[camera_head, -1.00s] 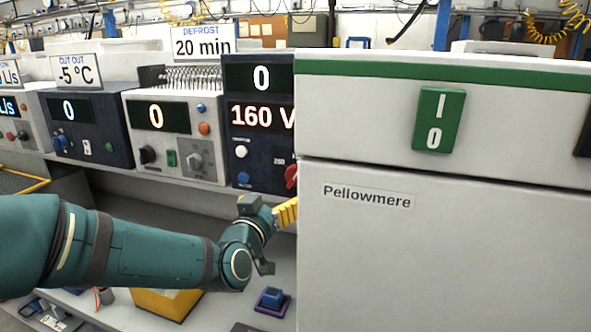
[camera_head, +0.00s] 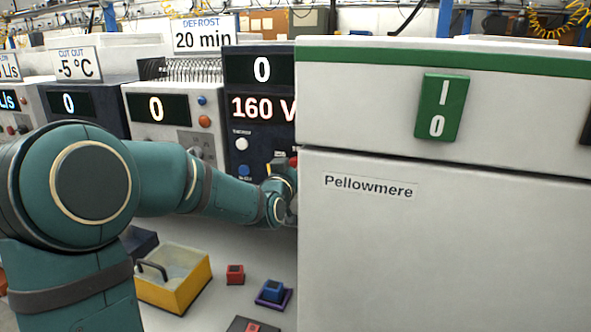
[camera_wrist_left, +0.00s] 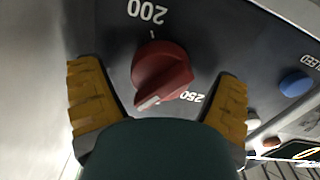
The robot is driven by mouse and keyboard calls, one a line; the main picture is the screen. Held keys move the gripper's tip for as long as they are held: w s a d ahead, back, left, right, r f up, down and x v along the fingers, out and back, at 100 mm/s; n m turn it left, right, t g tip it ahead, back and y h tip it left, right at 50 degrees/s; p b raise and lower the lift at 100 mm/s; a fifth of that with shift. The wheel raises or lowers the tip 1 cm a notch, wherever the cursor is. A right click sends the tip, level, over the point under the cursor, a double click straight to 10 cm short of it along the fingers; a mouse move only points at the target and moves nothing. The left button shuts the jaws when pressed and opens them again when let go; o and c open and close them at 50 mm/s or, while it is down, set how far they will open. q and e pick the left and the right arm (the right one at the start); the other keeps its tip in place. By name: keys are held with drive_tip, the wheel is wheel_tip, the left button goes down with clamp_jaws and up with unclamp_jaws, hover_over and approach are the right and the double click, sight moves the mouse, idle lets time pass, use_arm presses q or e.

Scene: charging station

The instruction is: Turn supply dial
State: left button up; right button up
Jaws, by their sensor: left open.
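The supply unit (camera_head: 240,136) is a dark box whose display reads 0 above 160 V. Its red dial (camera_wrist_left: 162,74) shows close up in the left wrist view, near the printed marks 200 and 250. In the head view only a small red part of the dial (camera_head: 293,161) shows beside the white cabinet. My left gripper (camera_wrist_left: 160,95) is open, with one yellow finger on each side of the dial. A gap shows between each finger and the dial. The head view hides the fingertips behind the cabinet edge. My right gripper is not in view.
The white Pellowmere cabinet (camera_head: 440,250) with a green switch (camera_head: 440,107) fills the right side, close to my left gripper. A blue knob (camera_wrist_left: 295,83) is near the dial. A yellow bin (camera_head: 172,280) and small blocks lie below the arm.

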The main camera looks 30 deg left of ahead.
use_arm(q)
drive_tip(key=c, duration=1.2)
drive_tip(key=shift+m, duration=0.4)
drive_tip(key=shift+m+b, duration=0.4)
drive_tip(key=shift+m, duration=2.1)
drive_tip(key=o, duration=1.2)
